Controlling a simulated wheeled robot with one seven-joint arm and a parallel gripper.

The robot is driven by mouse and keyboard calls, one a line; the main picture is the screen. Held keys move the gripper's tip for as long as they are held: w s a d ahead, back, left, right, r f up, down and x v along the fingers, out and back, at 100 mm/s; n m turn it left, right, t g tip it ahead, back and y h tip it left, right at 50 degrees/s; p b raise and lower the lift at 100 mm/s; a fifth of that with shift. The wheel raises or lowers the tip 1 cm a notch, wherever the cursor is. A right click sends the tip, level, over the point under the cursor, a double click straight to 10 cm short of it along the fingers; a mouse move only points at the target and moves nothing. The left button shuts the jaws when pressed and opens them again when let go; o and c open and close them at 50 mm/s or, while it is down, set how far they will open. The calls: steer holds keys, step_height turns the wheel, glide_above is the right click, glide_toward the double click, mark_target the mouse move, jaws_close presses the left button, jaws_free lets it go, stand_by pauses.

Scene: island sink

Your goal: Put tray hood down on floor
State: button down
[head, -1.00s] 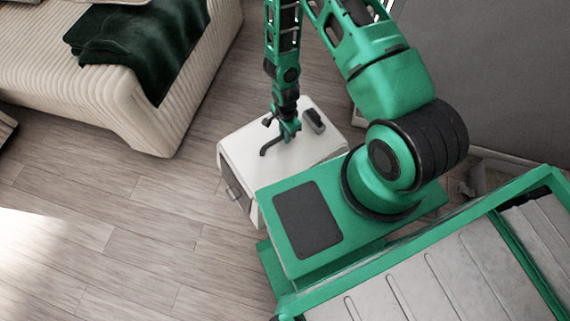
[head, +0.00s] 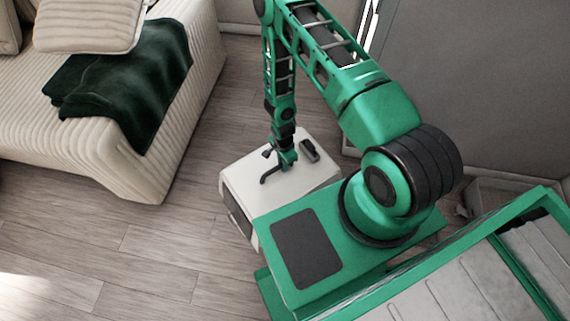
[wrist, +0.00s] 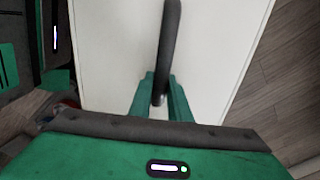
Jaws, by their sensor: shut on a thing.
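The tray hood (head: 255,185) is a white box-like thing with a dark panel on its left side. In the head view it is in front of my base, partly hidden by it. My gripper (head: 286,162) points down above its top. In the wrist view the green fingers (wrist: 162,100) are shut on a dark bar-like handle (wrist: 168,45) over the hood's white top (wrist: 110,50). A small dark block (head: 310,150) sits on the top, right of the gripper. Whether the hood's underside touches the floor is hidden.
A cream ribbed sofa (head: 145,165) with a dark green blanket (head: 120,85) stands at the upper left. Bare wood floor (head: 130,250) lies left of the hood and my base. A grey wall (head: 500,80) is at the right.

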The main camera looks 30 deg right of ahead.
steer(key=shift+w+f, duration=0.2)
steer(key=shift+d+f, duration=0.15)
steer(key=shift+f, duration=0.85)
steer(key=shift+d+f, duration=0.1)
steer(key=shift+f, duration=0.85)
steer(key=c, duration=1.7)
jaws_free()
steer(key=shift+o, duration=0.2)
